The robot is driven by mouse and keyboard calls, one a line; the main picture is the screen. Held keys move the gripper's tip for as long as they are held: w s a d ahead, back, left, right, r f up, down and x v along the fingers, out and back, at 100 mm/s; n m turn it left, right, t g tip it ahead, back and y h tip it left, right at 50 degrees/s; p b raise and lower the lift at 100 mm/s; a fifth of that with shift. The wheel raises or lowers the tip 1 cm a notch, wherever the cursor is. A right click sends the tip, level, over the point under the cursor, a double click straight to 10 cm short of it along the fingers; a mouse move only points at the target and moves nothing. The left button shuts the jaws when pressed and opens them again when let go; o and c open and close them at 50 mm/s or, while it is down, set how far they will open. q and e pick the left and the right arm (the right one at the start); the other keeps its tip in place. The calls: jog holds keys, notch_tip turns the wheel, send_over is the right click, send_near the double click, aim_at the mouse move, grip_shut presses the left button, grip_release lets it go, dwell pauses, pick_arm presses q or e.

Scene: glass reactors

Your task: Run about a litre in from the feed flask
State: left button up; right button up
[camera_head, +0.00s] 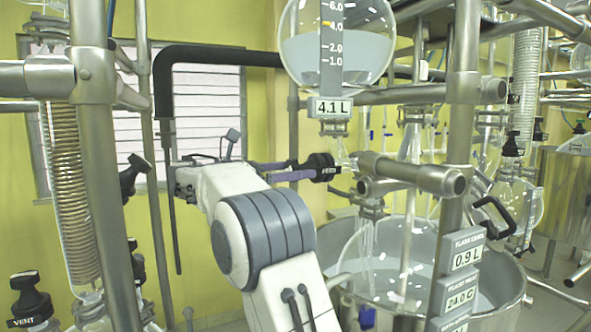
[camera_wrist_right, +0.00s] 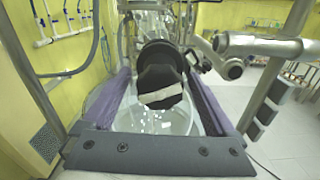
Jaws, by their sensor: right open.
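The round feed flask (camera_head: 335,50) hangs at the top of the head view. It holds clear liquid, and its label (camera_head: 333,107) reads 4.1 L. Below it, a black valve knob (camera_head: 323,168) with a small white label points toward my right arm. My right gripper (camera_head: 301,169) is open, with its purple fingers reaching to the knob. In the right wrist view the knob (camera_wrist_right: 161,72) stands between the two fingers, with gaps at its sides. The glass vessel below (camera_head: 385,265) is partly hidden; a sign (camera_head: 466,257) reads 0.9 L. My left gripper is out of view.
Steel posts and rails (camera_head: 415,175) surround the valve closely. A wide steel tub (camera_head: 495,290) stands below. A black bent pipe (camera_head: 164,85) hangs behind my arm. Another black knob, marked VENT (camera_head: 30,298), is at the lower left.

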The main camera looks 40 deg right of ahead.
jog(key=shift+d, duration=0.2)
jog(key=c, duration=1.4)
jog(key=shift+m, duration=0.4)
